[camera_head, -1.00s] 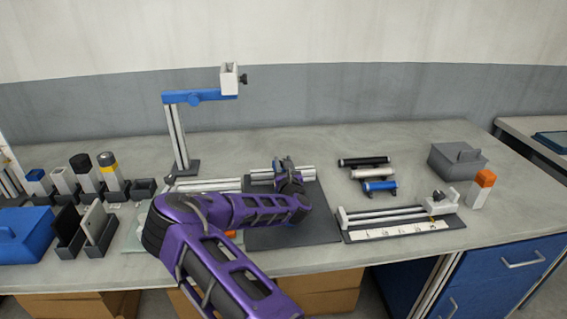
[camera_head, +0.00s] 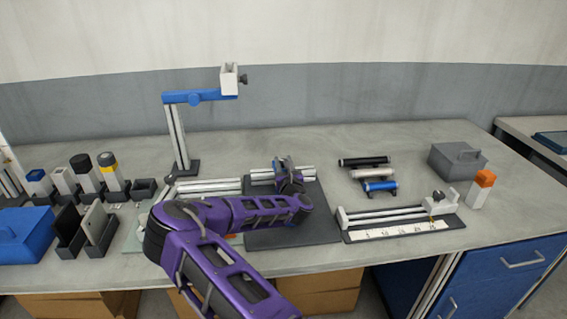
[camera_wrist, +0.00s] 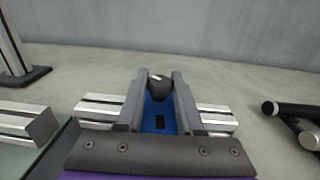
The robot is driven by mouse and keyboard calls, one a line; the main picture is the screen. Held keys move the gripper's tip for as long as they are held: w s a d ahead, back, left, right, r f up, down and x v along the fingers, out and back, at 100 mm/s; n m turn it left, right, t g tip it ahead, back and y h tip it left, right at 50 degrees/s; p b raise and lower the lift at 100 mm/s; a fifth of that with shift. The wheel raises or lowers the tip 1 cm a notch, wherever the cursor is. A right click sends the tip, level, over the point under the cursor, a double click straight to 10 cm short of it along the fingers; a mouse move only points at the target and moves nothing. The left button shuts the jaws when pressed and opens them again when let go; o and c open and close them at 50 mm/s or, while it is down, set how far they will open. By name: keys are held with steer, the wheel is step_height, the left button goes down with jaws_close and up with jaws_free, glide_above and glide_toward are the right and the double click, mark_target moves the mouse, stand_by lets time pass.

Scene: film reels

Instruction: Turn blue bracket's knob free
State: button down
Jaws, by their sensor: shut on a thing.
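The blue bracket (camera_wrist: 158,118) sits on a silver rail and shows between my fingers in the wrist view. Its dark knob (camera_wrist: 159,88), with a pale mark on top, is between the fingertips of my gripper (camera_wrist: 158,84), which is shut on it. In the head view, my gripper (camera_head: 289,172) is at the rail (camera_head: 262,174) on the dark mat (camera_head: 296,233). There the bracket is mostly hidden by my gripper.
A stand with a blue arm (camera_head: 200,96) rises behind to the left. Black, silver and blue tubes (camera_head: 380,186) lie to the right, behind a railed fixture with a scale (camera_head: 400,231). A grey lidded box (camera_head: 456,160) stands at the far right. Several holders line the left.

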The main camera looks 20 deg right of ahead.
stand_by(0.7)
steer(key=c, duration=0.5)
jaws_free()
steer(key=shift+c, duration=0.2)
steer(key=shift+s, duration=0.1)
steer(key=p+v, duration=0.1)
steer(key=v, duration=1.6)
steer(key=shift+s, duration=0.15)
